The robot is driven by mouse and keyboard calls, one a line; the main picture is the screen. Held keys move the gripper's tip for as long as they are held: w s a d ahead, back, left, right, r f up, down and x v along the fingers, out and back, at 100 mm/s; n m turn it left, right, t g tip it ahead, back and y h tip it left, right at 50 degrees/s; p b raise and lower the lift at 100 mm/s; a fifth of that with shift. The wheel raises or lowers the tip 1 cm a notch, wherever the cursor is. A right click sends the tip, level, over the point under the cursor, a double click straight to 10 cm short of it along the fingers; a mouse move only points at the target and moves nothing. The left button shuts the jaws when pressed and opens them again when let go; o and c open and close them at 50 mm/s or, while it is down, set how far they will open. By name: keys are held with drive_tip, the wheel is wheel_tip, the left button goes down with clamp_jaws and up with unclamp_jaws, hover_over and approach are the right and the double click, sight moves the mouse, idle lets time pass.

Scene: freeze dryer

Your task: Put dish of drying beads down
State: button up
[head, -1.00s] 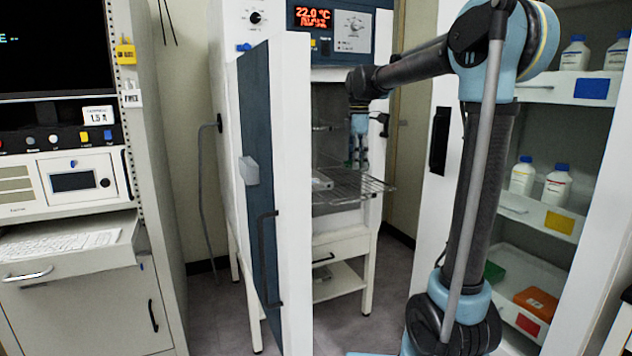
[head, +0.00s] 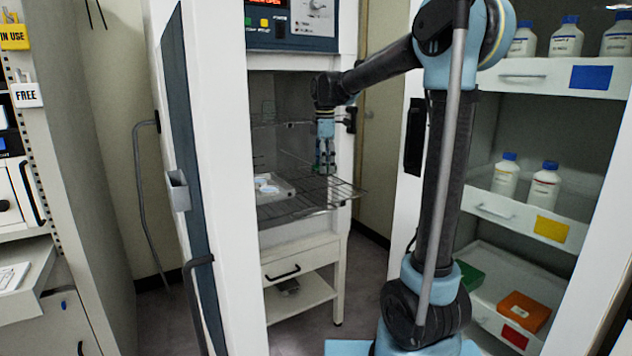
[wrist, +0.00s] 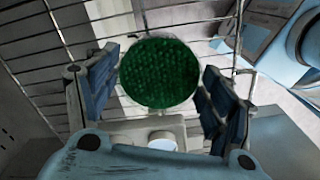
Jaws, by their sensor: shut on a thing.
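The dish of green drying beads (wrist: 160,73) is round and sits between the fingers of my gripper (wrist: 157,85) in the wrist view. In the head view my gripper (head: 325,158) points down above the pulled-out wire shelf (head: 336,190) of the open dryer, near the shelf's right part. Only a hint of green shows at its fingers there, so the gap between dish and shelf is hard to judge. The shelf's wires also show around the dish in the wrist view (wrist: 45,75).
A pale tray (head: 282,191) with white-and-blue round items stands on the shelf, left of my gripper. The dryer door (head: 185,230) stands open at the left. A cabinet with bottles (head: 545,185) is at the right. The shelf's front right looks clear.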

sight(323, 188)
drive_tip(key=shift+s+a+f, duration=0.1)
drive_tip(key=shift+f, duration=1.25)
drive_tip(key=shift+s+a+f, duration=0.1)
drive_tip(key=shift+f, duration=1.2)
drive_tip(key=shift+w, duration=0.1)
drive_tip(key=o, duration=1.1)
drive_tip(key=shift+f, duration=0.1)
wheel_tip(323, 188, up, 12)
drive_tip(key=shift+d+r, duration=0.1)
